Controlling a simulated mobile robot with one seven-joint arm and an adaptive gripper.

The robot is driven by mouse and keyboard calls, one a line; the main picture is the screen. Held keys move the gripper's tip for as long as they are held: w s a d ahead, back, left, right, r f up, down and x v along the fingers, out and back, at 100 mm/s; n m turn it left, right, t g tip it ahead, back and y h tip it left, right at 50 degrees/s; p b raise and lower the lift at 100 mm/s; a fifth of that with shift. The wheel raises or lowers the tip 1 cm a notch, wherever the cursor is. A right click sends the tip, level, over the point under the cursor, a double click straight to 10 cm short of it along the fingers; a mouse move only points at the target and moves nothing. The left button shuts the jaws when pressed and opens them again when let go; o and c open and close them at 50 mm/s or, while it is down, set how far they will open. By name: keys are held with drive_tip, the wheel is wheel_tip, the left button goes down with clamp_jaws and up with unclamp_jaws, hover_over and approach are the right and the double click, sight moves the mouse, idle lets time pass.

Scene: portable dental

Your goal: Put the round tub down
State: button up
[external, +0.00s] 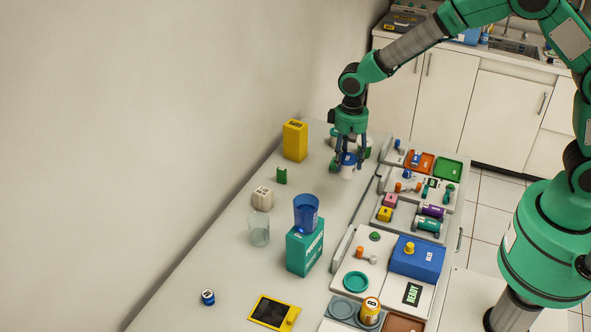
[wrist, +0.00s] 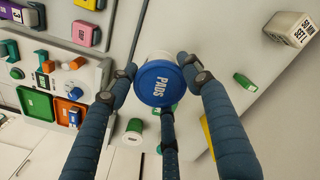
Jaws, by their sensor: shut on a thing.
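The round tub is white with a blue lid marked PADS (wrist: 160,84). In the external view the tub (external: 347,172) is under my gripper (external: 350,158), at the far part of the long table. My gripper is shut on the tub, and the fingers close around its sides in the wrist view (wrist: 153,82). The lid faces the wrist camera and the tub looks upright. I cannot tell whether its base touches the table or hangs just above it.
A white tub with a green lid (wrist: 133,132) stands close by. A yellow box (external: 295,141), a small green block (external: 281,175) and a white block (external: 262,198) stand to the left. Trays with coloured parts (external: 408,188) line the right side. Bare tabletop lies between.

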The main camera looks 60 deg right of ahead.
drive_tip(key=w+d+r+p, duration=0.3)
drive_tip(key=d+p, duration=0.3)
drive_tip(key=p, duration=0.2)
drive_tip(key=w+d+r+m+p, duration=0.1)
drive_tip(key=w+d+r+p, duration=0.2)
drive_tip(key=d+r+p, duration=0.3)
drive_tip(key=d+p, duration=0.1)
drive_tip(key=p, duration=0.2)
drive_tip(key=shift+w+d+r+m+p, duration=0.15)
drive_tip(key=shift+d+r+m+p, duration=0.05)
drive_tip(key=shift+r+m+p, duration=0.1)
drive_tip(key=shift+w, duration=0.15)
drive_tip(key=p, duration=0.2)
approach(303, 126)
drive_tip(key=shift+s+a+r, duration=0.1)
drive_tip(key=shift+s, duration=0.2)
idle(0.5)
drive_tip(key=shift+w+f+p, duration=0.15)
drive_tip(key=shift+f+p, duration=0.15)
drive_tip(key=shift+f, duration=0.6)
drive_tip(key=shift+w+f+p, duration=0.15)
drive_tip(key=shift+f+p, duration=0.1)
drive_tip(key=shift+f, duration=0.6)
drive_tip(key=shift+f, duration=0.15)
